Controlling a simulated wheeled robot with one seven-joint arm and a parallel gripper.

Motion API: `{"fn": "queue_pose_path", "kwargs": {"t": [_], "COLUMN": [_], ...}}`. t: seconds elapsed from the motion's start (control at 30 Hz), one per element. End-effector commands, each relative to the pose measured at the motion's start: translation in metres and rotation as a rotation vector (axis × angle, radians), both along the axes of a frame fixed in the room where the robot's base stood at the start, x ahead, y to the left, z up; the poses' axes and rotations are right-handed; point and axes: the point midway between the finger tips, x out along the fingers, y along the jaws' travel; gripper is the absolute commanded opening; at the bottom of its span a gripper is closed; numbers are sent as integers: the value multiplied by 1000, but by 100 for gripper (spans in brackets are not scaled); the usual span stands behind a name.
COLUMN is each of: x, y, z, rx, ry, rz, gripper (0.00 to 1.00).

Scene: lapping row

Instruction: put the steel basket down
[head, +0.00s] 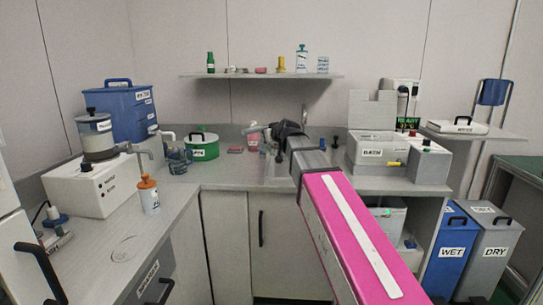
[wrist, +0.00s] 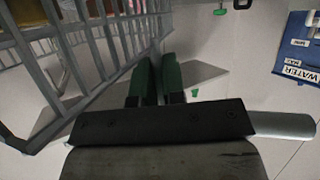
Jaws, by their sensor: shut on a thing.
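The steel basket (wrist: 85,50) fills the left of the wrist view as a frame of grey bars, close to the camera and tilted in that picture. My gripper (wrist: 158,80) has its two green-padded fingers close together at the basket's right edge, shut on it. The exact part held is hidden between the fingers. In the head view my gripper (head: 282,131) is a dark shape above the back of the counter near the sink. My pink arm reaches to it from the lower right. I cannot clearly make out the basket in the head view.
The counter (head: 190,205) has bare room at the front left, around a ring mark. A white-and-orange bottle (head: 149,195), a green round tin (head: 202,146) and a blue water tank (head: 130,108) stand left. A grey bath unit (head: 378,155) stands right. A shelf (head: 262,75) hangs behind.

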Motion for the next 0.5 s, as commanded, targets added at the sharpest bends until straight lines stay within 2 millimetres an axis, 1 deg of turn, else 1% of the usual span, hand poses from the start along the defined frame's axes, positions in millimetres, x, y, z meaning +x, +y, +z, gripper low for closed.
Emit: {"fn": "queue_pose_path", "kwargs": {"t": [0.03, 0.07, 0.1, 0.2, 0.3, 0.33, 0.4, 0.5], "x": [4, 7, 10, 14, 16, 16, 16, 16], "y": [-27, -42, -60, -103, -139, -148, -165, -184], "z": [3, 4, 6, 11, 15, 16, 19, 21], "rx": [-3, -2, -2, -1, -2, -1, 0, 0], "ry": [-4, -3, -3, -4, -3, -3, -2, -1], "rz": [-59, -92, -135, -234, -314, -334, -373, -413], "gripper": [0, 0, 0, 0, 0, 0, 0, 0]}}
